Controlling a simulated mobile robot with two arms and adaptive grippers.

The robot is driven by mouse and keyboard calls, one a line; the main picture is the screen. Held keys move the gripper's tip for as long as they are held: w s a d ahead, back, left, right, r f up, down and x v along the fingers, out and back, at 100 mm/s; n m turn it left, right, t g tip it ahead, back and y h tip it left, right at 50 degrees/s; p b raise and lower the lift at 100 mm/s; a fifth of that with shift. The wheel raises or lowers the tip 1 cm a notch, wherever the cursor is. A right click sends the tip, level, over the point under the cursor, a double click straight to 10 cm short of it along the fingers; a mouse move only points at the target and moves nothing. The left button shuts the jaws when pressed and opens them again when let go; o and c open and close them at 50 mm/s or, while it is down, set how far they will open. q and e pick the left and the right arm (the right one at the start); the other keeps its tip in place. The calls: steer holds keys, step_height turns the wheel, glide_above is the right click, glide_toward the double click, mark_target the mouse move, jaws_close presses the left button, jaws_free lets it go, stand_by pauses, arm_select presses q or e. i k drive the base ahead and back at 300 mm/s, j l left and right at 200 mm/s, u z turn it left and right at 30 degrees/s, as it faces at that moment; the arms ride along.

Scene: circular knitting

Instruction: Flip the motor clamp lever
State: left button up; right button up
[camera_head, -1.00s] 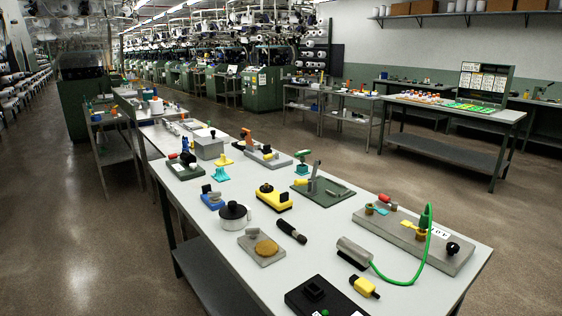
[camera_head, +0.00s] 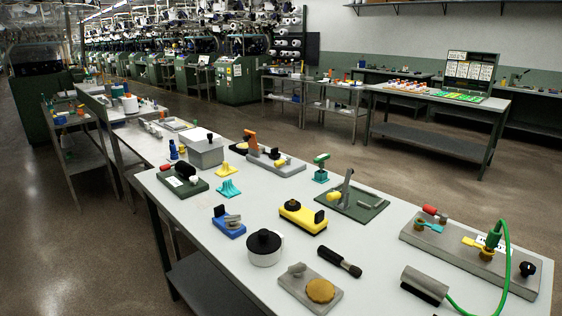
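No thing is labelled as the motor clamp, so I cannot tell for sure which lever is meant. Another dark green plate (camera_head: 195,187) at the left carries a black part with a red end. Neither of my grippers is in view.
The near table (camera_head: 190,245) holds a yellow block (camera_head: 302,216), a white pot with black lid (camera_head: 264,248), a grey box (camera_head: 205,152) and a long grey fixture (camera_head: 455,248) with a green cable. Open floor (camera_head: 330,150) lies behind it.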

mark_target(279, 163)
steer(key=j+z, duration=0.1)
steer(key=z, duration=0.35)
steer(key=i+j+z, duration=0.1)
steer(key=z, duration=0.35)
steer(key=j+z, duration=0.2)
steer(key=z, duration=0.25)
steer(key=j+z, duration=0.2)
steer(key=j, duration=0.25)
steer(key=j+z, duration=0.2)
steer(key=j, duration=0.3)
steer(key=k+j+z, duration=0.15)
steer(key=j, duration=0.25)
steer(key=j+z, duration=0.2)
steer(key=j, duration=0.25)
steer(key=k+j+z, duration=0.2)
steer(key=j, duration=0.25)
steer(key=k+j+z, duration=0.2)
steer(key=j, duration=0.2)
